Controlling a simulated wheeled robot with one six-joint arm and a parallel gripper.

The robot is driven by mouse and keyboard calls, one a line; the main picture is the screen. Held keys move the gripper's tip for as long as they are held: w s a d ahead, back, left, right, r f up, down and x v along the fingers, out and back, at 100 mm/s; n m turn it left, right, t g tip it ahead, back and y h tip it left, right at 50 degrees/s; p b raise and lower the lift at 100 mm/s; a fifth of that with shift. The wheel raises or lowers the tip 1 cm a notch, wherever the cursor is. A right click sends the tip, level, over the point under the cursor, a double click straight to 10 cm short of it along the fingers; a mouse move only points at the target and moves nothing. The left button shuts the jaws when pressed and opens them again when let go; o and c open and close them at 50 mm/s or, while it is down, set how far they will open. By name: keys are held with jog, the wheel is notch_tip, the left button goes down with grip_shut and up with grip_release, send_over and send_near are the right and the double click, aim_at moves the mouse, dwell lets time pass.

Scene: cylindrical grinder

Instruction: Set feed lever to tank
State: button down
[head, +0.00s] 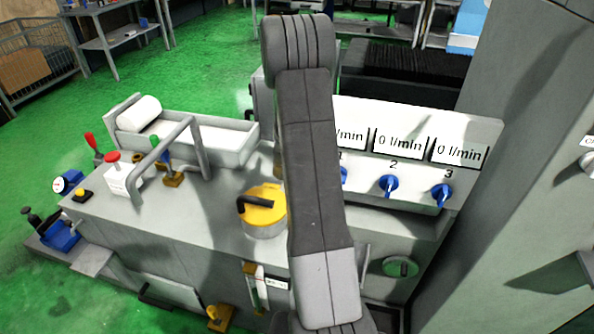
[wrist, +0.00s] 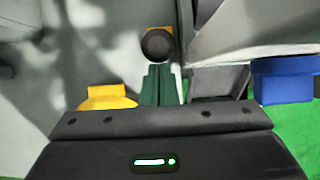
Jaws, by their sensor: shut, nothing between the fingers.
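My gripper (wrist: 159,72) shows in the wrist view as two narrow dark green fingers side by side, shut and empty. Just beyond the fingertips is a dark round knob (wrist: 158,45) on a yellow plate; a gap or contact cannot be told. In the head view my gripper is hidden or out of frame. No part is legibly marked as the feed lever or tank. Lever-like parts there are a red-handled lever (head: 92,143), a green-knobbed lever on a yellow base (head: 155,145), and a yellow fitting (head: 218,316) low on the front.
A yellow round cap with a black handle (head: 262,210) stands on the grey machine. Blue knobs (head: 389,185) sit under displays reading 0 l/min. A tall grey cabinet (head: 500,200) bounds the right. The wrist view shows a yellow part (wrist: 107,97) and a blue part (wrist: 285,80) beside the fingers.

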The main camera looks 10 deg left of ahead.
jog(key=shift+w+r+p, duration=0.25)
jog(key=shift+w+p, duration=0.2)
jog(key=shift+w, duration=0.05)
jog(key=shift+w+r+p, duration=0.25)
jog(key=shift+w+p, duration=0.15)
jog(key=shift+w, duration=0.05)
jog(key=p+v, duration=0.4)
jog(key=v, duration=0.9)
jog(key=shift+s+r, duration=0.15)
jog(key=shift+r, duration=0.15)
jog(key=b+x, duration=0.4)
jog(key=x, duration=0.9)
jog(key=shift+w+f, duration=0.2)
jog(key=shift+f, duration=0.15)
jog(key=shift+r, duration=0.1)
